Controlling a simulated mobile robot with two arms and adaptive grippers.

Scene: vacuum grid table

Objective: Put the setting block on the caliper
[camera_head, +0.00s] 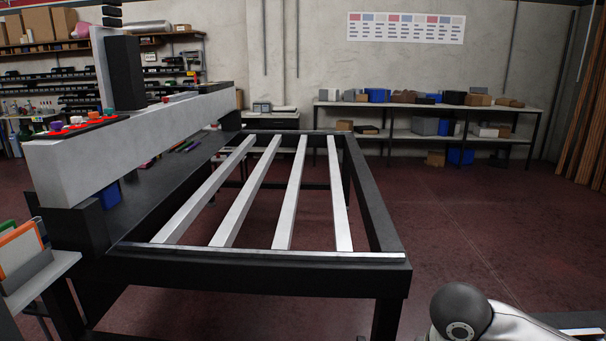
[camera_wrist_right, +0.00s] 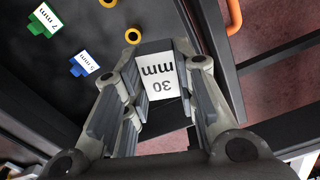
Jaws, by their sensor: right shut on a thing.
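My right gripper (camera_wrist_right: 166,52) is seen from behind in the right wrist view, shut on a setting block (camera_wrist_right: 158,80). The block has a pale face marked "30 mm", which appears upside down between the fingers. A dark surface lies beyond the gripper, and I cannot tell whether the block touches it. I cannot make out a caliper in either view. The right gripper is outside the head view, and my left gripper is in neither view.
A green block marked "7 mm" (camera_wrist_right: 45,20), a blue block with a white label (camera_wrist_right: 83,63) and yellow rings (camera_wrist_right: 107,47) lie on the dark surface. An orange handle (camera_wrist_right: 234,16) is at upper right. The slatted grid table (camera_head: 290,256) has bare slats.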

